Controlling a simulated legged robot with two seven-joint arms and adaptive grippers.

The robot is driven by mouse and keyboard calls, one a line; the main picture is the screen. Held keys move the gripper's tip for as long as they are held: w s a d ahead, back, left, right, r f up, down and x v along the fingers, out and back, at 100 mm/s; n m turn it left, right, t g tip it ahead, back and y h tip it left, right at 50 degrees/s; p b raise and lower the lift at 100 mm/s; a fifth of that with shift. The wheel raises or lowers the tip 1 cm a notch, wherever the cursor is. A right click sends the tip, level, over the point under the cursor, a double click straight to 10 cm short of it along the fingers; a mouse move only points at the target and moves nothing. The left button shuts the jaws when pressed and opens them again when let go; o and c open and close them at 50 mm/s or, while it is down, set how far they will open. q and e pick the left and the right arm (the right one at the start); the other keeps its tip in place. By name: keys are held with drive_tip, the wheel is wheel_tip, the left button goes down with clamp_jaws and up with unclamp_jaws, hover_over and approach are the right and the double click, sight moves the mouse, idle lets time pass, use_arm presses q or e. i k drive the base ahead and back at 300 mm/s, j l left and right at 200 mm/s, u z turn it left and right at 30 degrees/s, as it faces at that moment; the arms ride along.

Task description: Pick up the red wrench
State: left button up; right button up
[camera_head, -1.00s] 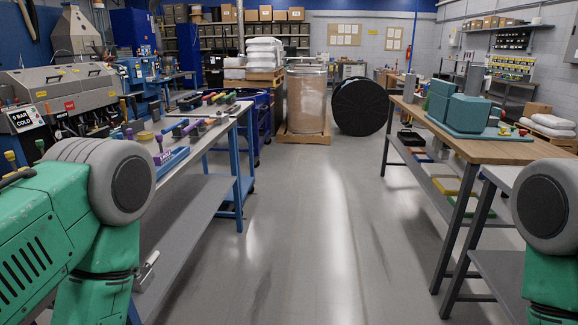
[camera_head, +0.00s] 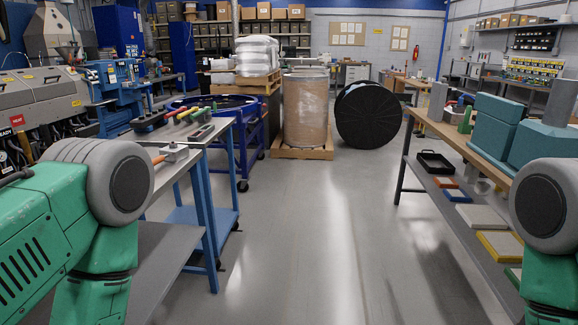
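I cannot make out a red wrench for certain. Several small coloured tools (camera_head: 188,114), some with red and green handles, lie on the left bench (camera_head: 214,128); they are too small to identify. A small red item (camera_head: 452,104) shows on the far part of the right bench, also too small to name. Neither of my grippers is in view; only my green and grey upper arm parts show at the left and right edges, and they hide parts of both benches.
A clear grey floor aisle (camera_head: 310,230) runs between the benches. A wrapped drum (camera_head: 305,112) on a pallet (camera_head: 301,153) and a large black reel (camera_head: 368,116) stand ahead. A blue wheeled cart (camera_head: 251,140) stands behind the left bench. A black tray (camera_head: 435,161) is on the right bench's lower shelf.

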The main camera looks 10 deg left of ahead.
sight(183, 108)
drive_tip(key=i+u, duration=0.25)
drive_tip(key=i, duration=0.25)
drive_tip(key=i+l+u, duration=0.25)
drive_tip(key=i, duration=0.2)
drive_tip(key=i+l+u, duration=0.25)
drive_tip(key=i, duration=0.25)
drive_tip(key=i+l+u, duration=0.25)
drive_tip(key=i+l, duration=0.1)
drive_tip(key=i, duration=0.1)
